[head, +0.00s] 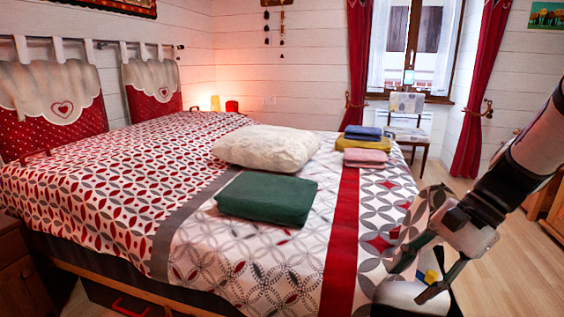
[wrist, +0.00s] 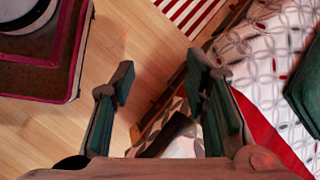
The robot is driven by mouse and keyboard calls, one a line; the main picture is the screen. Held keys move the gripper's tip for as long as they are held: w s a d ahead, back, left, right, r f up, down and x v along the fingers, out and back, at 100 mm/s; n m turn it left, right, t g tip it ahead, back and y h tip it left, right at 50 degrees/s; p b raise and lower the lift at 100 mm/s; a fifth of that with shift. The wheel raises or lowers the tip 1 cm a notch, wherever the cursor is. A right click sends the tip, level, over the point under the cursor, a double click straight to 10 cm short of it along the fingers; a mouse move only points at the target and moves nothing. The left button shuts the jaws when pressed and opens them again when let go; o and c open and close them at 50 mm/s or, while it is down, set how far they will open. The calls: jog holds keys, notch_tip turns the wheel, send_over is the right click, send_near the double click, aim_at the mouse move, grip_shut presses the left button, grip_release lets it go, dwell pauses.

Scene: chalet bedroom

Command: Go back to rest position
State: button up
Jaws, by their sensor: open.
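My gripper (head: 411,281) is at the lower right of the head view, in front of the bed's near right corner. In the wrist view my gripper (wrist: 160,82) has its two fingers spread wide, with nothing between them but the floor and the bed's edge beyond. The arm comes down from the right edge of the head view.
The bed (head: 120,185) fills the left and middle. On it lie a green folded blanket (head: 267,198), a cream pillow (head: 265,147) and folded blue, yellow and pink cloths (head: 365,158). A chair (head: 407,130) stands by the window. Wooden floor (head: 510,260) is clear at right.

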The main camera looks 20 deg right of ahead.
jog(key=s+a+r+n+g+h, duration=0.25)
jog(key=s+a+n, duration=0.45)
jog(key=a, duration=0.4)
jog(key=s+a+n+h, duration=0.3)
jog(key=s+n+h, duration=0.1)
jog(key=s+n, duration=0.45)
notch_tip(320, 180, up, 34)
jog(key=s+t+p, duration=0.1)
jog(key=t+p, duration=0.4)
jog(key=p, duration=2.6)
jog(key=shift+d+f, duration=0.25)
jog(key=shift+d, duration=0.2)
